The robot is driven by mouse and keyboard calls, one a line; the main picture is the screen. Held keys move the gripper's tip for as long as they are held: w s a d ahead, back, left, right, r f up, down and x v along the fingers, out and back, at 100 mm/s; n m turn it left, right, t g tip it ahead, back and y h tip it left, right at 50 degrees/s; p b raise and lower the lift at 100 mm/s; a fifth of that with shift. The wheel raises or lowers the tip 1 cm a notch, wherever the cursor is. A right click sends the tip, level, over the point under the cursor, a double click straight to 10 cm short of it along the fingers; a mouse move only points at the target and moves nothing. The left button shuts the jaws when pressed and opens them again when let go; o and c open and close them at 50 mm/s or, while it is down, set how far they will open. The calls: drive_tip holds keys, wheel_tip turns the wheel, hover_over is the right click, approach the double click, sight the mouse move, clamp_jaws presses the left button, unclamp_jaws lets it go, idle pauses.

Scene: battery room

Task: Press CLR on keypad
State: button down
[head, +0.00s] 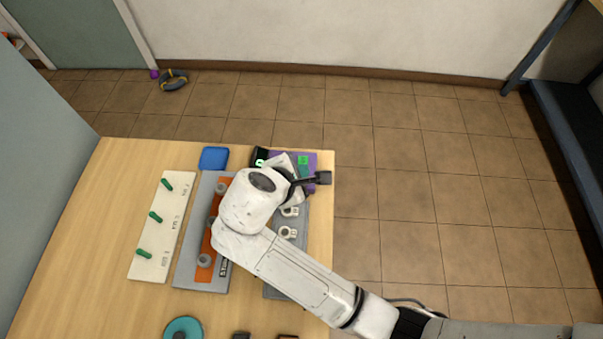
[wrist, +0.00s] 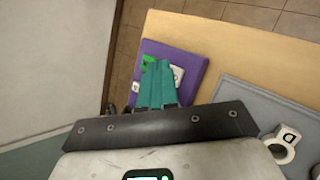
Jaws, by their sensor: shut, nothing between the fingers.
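The keypad is a purple panel (head: 311,158) at the table's far right corner, partly hidden by my arm in the head view. In the wrist view the purple panel (wrist: 192,60) carries a green key (wrist: 148,62) and a white key (wrist: 177,75) with a dark mark. I cannot read any CLR label. My gripper (wrist: 156,64) has teal fingers that are shut and empty, in front of the panel between the green and white keys. I cannot tell whether the tips touch it. The fingers hide part of the panel.
A grey panel (wrist: 245,92) with white ring-shaped parts (wrist: 283,145) lies beside the keypad. On the table (head: 110,195) are a white board with green levers (head: 150,240), a grey-orange panel (head: 190,270), a blue block (head: 213,158) and a teal disc (head: 183,326). Floor lies beyond the table edge.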

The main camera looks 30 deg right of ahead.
drive_tip(key=shift+f, duration=0.4)
idle(0.3)
drive_tip(key=shift+r, duration=0.1)
drive_tip(key=shift+r+p, duration=0.8)
drive_tip(key=shift+p, duration=0.5)
wheel_tip(320, 180, up, 5)
drive_tip(key=p, duration=0.5)
idle(0.5)
